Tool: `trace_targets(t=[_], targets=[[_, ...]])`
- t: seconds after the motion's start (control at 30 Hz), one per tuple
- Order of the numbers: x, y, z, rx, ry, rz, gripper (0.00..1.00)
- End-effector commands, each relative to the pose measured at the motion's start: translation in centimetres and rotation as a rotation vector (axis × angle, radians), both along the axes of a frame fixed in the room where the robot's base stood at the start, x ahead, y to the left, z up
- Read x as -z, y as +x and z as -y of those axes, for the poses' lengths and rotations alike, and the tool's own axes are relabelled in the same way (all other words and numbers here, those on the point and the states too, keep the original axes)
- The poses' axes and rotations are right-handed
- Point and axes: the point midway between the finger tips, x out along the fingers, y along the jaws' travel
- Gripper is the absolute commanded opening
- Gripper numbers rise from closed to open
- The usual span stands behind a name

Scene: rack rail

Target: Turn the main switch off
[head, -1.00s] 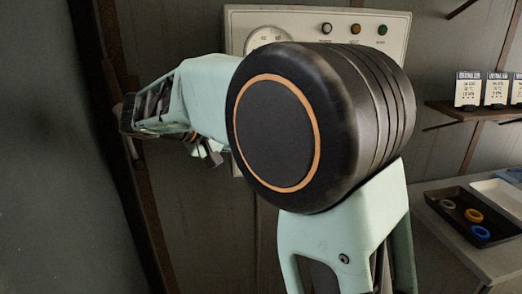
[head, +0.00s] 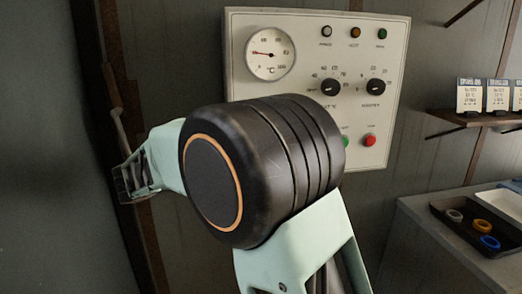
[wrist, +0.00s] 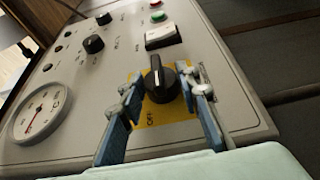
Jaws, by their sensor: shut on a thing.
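The main switch (wrist: 160,82) is a black rotary knob on a yellow plate (wrist: 178,110) in the wrist view. An OFF label shows on the plate below the knob. The knob's raised grip points roughly up in that view. My gripper (wrist: 166,88) has its blue fingers on both sides of the knob and is shut on it. In the head view the switch and the fingers are hidden behind my arm. The pale control panel (head: 305,55) that carries the switch shows above and right of my arm.
The panel also has a round gauge (head: 270,54), two black selector knobs (head: 331,87) (head: 376,86), a red button (head: 369,140) and a white rocker (wrist: 162,36) close to the main switch. At right are a shelf with cards (head: 470,97) and a dark tray (head: 455,233) with coloured rings.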

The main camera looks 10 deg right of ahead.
Motion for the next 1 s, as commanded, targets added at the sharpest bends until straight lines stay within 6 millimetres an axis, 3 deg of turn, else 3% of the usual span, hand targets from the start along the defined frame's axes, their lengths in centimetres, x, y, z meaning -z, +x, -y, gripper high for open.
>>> trace_targets(t=[0.27, 0.3, 0.47, 0.77, 1.0], targets=[[0.0, 0.0, 0.1, 0.002, -0.001, -0.001, 0.06], [0.0, 0.0, 0.1, 0.003, -0.001, 0.000, 0.31], [0.0, 0.0, 0.1, 0.002, 0.000, 0.000, 0.48], [0.0, -0.1, -0.2, 0.000, 0.000, 0.000, 0.48], [0.1, -1.3, -3.4, -0.004, 0.000, 0.000, 0.48]])
